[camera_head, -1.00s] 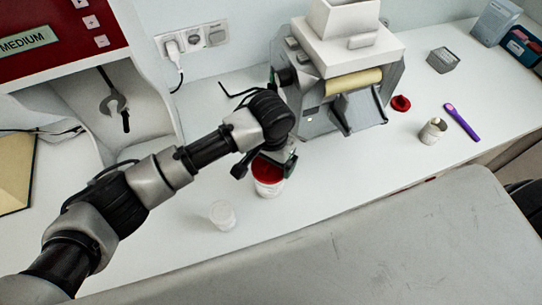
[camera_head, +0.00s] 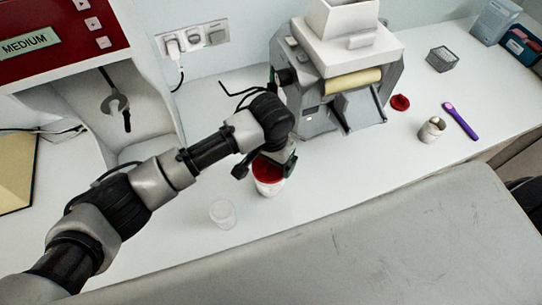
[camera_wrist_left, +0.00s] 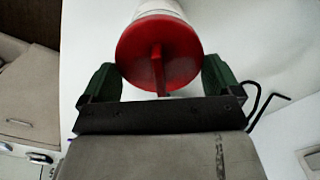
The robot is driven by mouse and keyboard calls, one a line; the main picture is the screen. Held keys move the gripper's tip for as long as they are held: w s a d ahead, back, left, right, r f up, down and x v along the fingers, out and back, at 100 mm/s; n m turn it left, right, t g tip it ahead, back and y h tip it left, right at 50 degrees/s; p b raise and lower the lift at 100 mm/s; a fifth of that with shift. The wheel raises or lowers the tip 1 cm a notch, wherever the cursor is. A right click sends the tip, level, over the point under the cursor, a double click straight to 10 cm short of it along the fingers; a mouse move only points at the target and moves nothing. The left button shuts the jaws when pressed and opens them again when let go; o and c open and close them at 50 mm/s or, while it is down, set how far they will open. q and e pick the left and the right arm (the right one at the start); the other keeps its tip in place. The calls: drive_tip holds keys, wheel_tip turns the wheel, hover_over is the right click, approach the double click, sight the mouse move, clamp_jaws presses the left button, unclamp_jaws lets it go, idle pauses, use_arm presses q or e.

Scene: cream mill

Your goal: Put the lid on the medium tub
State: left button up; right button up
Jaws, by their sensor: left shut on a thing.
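A white tub (camera_head: 270,188) stands on the counter in front of the mill, and a round red lid (camera_head: 266,173) is over its top. In the left wrist view the lid (camera_wrist_left: 158,52) fills the upper middle, with a raised red fin across it and the white tub (camera_wrist_left: 160,7) behind it. I cannot tell whether the lid is pressed fully down. My right gripper is not in view.
A smaller translucent tub (camera_head: 222,213) stands to the front left. The grey and white mill (camera_head: 340,85) is behind. A small red lid (camera_head: 400,102), a metal-coloured cup (camera_head: 432,130) and a purple tool (camera_head: 461,121) lie right. The counter's front left is clear.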

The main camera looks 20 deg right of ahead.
use_arm(q)
drive_tip(key=shift+f+p, duration=0.35)
drive_tip(key=shift+p, duration=0.2)
idle(1.0)
drive_tip(key=o, duration=0.5)
drive_tip(key=shift+o, duration=0.2)
wheel_tip(320, 180, up, 5)
drive_tip(key=p, duration=0.5)
drive_tip(key=shift+f, duration=0.2)
drive_tip(key=shift+f, duration=0.1)
drive_tip(key=shift+c, duration=0.5)
clamp_jaws()
